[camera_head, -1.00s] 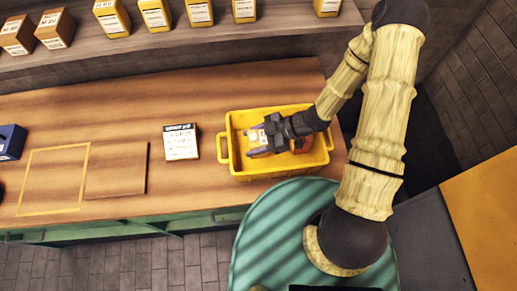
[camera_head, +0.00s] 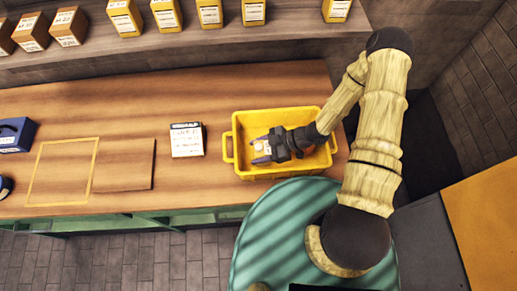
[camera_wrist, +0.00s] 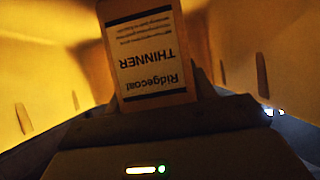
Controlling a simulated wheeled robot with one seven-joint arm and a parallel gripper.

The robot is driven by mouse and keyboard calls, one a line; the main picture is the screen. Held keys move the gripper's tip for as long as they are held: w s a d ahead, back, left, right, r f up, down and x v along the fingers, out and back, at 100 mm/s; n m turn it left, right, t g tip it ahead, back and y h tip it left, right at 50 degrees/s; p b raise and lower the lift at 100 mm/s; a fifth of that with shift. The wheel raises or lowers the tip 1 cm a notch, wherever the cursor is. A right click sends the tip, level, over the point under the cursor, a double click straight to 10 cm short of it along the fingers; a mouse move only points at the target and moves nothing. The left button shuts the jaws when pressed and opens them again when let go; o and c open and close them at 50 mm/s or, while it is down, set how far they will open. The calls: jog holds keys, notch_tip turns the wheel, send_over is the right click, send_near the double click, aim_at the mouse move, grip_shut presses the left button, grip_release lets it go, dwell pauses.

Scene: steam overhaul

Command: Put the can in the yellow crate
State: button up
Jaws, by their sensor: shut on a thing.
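The yellow crate (camera_head: 283,176) stands on the wooden bench, below my arm. My gripper (camera_head: 262,150) reaches into it, with its fingers toward the crate's left side. It is shut on the can (camera_head: 262,146), of which only a small pale part shows between the fingers in the head view. In the wrist view the can (camera_wrist: 149,52) shows a white label reading "Ridgecoat THINNER", upside down in the picture, with the crate's yellow walls (camera_wrist: 50,75) on both sides. Whether the can touches the crate floor I cannot tell.
A white-labelled box (camera_head: 187,140) stands left of the crate. A yellow outlined square (camera_head: 66,143) and a plain wooden panel (camera_head: 124,164) lie further left, by a dark blue object (camera_head: 15,134). Several labelled containers line the shelf (camera_head: 200,47) behind.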

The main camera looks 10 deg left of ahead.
jog(key=shift+f, duration=0.25)
jog(key=shift+f, duration=0.15)
jog(key=o, duration=1.2)
jog(key=b+v, duration=0.2)
jog(key=v, duration=0.5)
jog(key=shift+d+r+b, duration=0.2)
jog(key=shift+r+b, duration=0.05)
jog(key=shift+b, duration=0.15)
